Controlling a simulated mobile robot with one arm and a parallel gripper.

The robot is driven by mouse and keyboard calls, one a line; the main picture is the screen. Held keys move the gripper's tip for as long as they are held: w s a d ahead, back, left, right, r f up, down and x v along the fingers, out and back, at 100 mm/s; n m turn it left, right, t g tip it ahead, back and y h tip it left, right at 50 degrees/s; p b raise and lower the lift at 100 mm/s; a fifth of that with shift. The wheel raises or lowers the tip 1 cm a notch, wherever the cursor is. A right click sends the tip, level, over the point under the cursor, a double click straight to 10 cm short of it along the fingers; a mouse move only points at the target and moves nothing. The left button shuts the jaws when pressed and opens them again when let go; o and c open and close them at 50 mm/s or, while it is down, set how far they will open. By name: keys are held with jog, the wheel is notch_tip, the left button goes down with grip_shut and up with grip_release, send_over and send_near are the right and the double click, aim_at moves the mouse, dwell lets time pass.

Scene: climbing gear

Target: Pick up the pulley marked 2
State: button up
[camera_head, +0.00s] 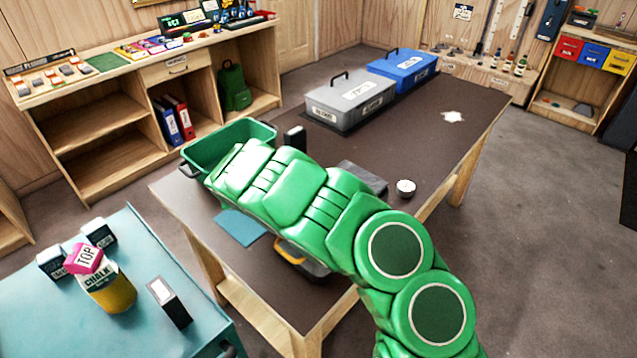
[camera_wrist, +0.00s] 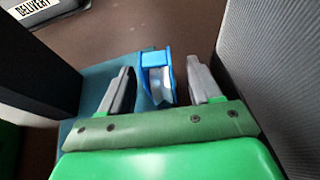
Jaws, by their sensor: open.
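In the wrist view a blue pulley-like piece (camera_wrist: 168,91) with a pale inner part stands between the two grey fingers of my gripper (camera_wrist: 160,72). The fingers are apart, with a gap visible on each side of the piece. No number on it can be read, so I cannot tell whether it is the pulley marked 2. It is over or on a teal mat (camera_wrist: 95,75), which also shows on the brown table in the head view (camera_head: 240,227). In the head view my green arm hides the gripper and the blue piece.
A tall dark block (camera_wrist: 38,60) stands left of the fingers and a grey ribbed wall (camera_wrist: 275,70) rises close on the right. The table also bears a green bin (camera_head: 262,131), a grey toolbox (camera_head: 350,105), a blue toolbox (camera_head: 405,68) and a white roll (camera_head: 405,188).

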jog(key=shift+w+d+f, duration=0.1)
jog(key=shift+w+d, duration=0.05)
jog(key=shift+d, duration=0.05)
jog(key=c, duration=1.1)
